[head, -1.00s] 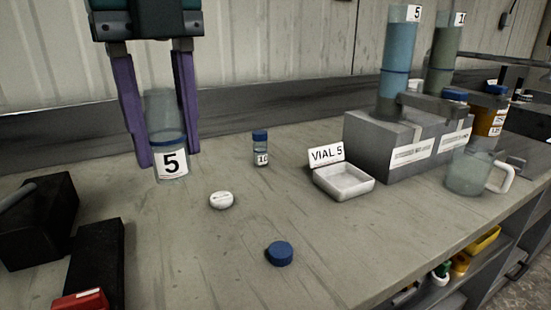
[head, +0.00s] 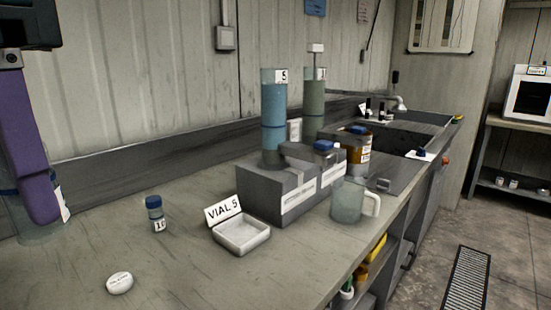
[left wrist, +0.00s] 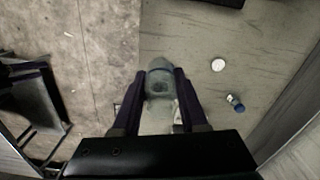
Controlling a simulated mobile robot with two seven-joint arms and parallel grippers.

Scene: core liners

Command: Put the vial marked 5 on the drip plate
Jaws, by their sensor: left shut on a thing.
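The vial marked 5 (head: 40,232) is a clear glass vessel, cut by the left edge of the head view; only an edge of its white label shows. My left gripper (left wrist: 162,76) is shut on it, and one purple finger shows in the head view. In the left wrist view the vial (left wrist: 160,112) stands between both fingers. Whether it touches the bench is unclear. The drip plate (head: 240,236) is a white square dish behind which a "VIAL 5" sign (head: 223,208) stands. It looks empty and lies to the right of the gripper. My right gripper is not in view.
A small blue-capped vial marked 10 (head: 157,222) stands between gripper and plate. A white round piece (head: 120,283) lies in front.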

